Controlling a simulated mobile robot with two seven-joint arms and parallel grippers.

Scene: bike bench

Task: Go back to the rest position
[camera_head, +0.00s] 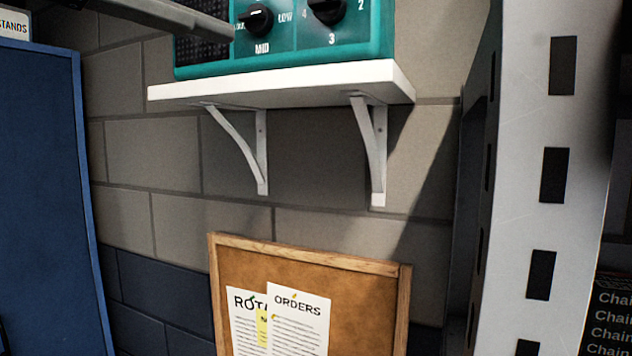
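A teal device (380,40) with a dark grille stands on a white wall shelf (300,90) at the top; its upper part is cut off by the picture's edge. Its left black knob (257,18) has the labels LOW and MID around it. Its right black knob (326,9) has the numbers 2, 3 and 4 around it. A dark grey bar, apparently my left gripper (222,30), comes in from the top left. It overlaps the grille, with its tip just left of the left knob. Whether its fingers are apart does not show. My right gripper is not in view.
A cork board (370,300) with papers is at the bottom centre under the shelf. A blue panel (40,190) stands at the left. A grey slotted upright (545,130) stands at the right, with dark boxes (610,315) beside it. The wall between shelf and board is bare.

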